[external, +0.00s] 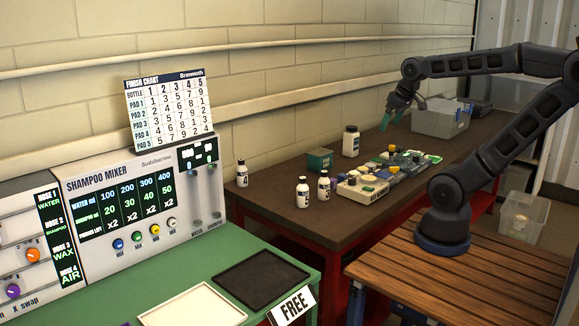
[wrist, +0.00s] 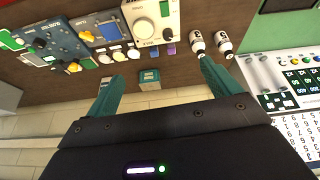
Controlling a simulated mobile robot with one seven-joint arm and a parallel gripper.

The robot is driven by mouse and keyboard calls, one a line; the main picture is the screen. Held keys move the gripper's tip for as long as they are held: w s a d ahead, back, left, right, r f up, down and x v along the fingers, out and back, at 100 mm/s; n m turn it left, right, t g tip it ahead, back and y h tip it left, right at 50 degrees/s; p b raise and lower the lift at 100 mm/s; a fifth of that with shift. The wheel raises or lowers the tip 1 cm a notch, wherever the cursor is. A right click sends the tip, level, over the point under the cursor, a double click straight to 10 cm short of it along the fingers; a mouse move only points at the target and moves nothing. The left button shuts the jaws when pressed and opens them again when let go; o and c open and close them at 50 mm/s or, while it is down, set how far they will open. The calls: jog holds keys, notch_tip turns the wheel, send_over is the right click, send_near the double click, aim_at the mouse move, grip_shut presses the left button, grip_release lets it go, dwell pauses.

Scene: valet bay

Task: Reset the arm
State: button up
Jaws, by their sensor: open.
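My gripper (external: 391,118) hangs in the air above the back of the dark brown table, with its teal fingers pointing down. My arm reaches out from its base on the wooden platform (external: 480,275), bent at the elbow. In the wrist view my gripper (wrist: 160,72) has its two fingers wide apart with nothing held between them. A small teal box (wrist: 149,76) shows in the gap, but it stands away on the table; it is also in the external view (external: 320,159).
Several control units (external: 362,187) and small white bottles (external: 303,191) stand on the table (external: 270,194). A larger white bottle (external: 351,141) and a grey case (external: 440,122) are near my gripper. The shampoo mixer (external: 140,205) and a black tray (external: 262,283) are at left.

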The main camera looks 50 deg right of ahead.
jog(key=shift+s+f+m, duration=0.25)
jog(key=shift+s+m, duration=0.05)
jog(key=shift+s, duration=0.4)
